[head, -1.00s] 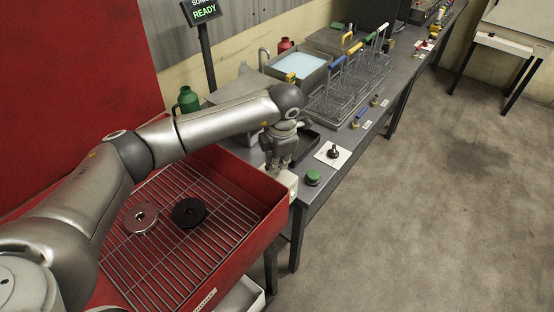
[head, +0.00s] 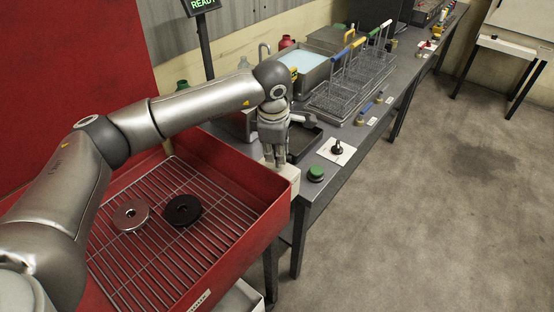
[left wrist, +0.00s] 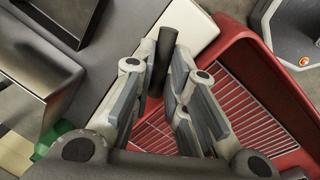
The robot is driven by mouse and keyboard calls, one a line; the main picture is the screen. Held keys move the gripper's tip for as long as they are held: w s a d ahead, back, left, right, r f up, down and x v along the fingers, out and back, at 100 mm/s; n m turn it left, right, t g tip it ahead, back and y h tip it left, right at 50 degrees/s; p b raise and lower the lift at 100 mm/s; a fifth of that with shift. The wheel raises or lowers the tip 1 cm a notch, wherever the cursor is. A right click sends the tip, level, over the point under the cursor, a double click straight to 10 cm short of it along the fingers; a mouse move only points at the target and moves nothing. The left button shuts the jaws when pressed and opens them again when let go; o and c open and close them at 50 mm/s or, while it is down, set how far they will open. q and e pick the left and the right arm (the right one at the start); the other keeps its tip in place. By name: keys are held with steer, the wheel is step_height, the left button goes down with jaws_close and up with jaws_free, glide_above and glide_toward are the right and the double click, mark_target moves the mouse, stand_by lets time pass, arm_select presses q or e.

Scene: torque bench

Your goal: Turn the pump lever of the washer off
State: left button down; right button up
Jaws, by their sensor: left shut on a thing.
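The washer is a red basin (head: 236,243) with a wire rack. A pale block (head: 289,173) sits at its far right corner, and it also shows in the left wrist view (left wrist: 192,28). A dark, rod-shaped lever handle (left wrist: 162,60) stands out at the block in the left wrist view. My left gripper (left wrist: 158,72) is shut on this handle, with a finger on each side of it. In the head view my left gripper (head: 273,164) points down at the block, and its fingers hide the lever. My right gripper is not in view.
A silver ring (head: 131,215) and a black ring (head: 183,210) lie on the rack. The grey bench beyond holds a dark tray (head: 303,141), a green button (head: 316,173), a black knob (head: 337,148) on a white plate and wire baskets (head: 345,85). The floor at right is clear.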

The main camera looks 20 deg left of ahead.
arm_select(q)
steer(key=m+b, duration=0.3)
steer(key=m, duration=0.1)
steer(key=shift+a+h, duration=0.1)
steer(key=shift+h, duration=0.3)
steer(key=shift+w+m, duration=0.1)
steer(key=shift+m, duration=0.4)
steer(key=c, duration=1.5)
jaws_free()
steer(key=shift+o, duration=0.2)
steer(key=shift+r, duration=0.1)
step_height(320, 180, up, 12)
steer(key=s, duration=0.2)
steer(key=shift+a, duration=0.4)
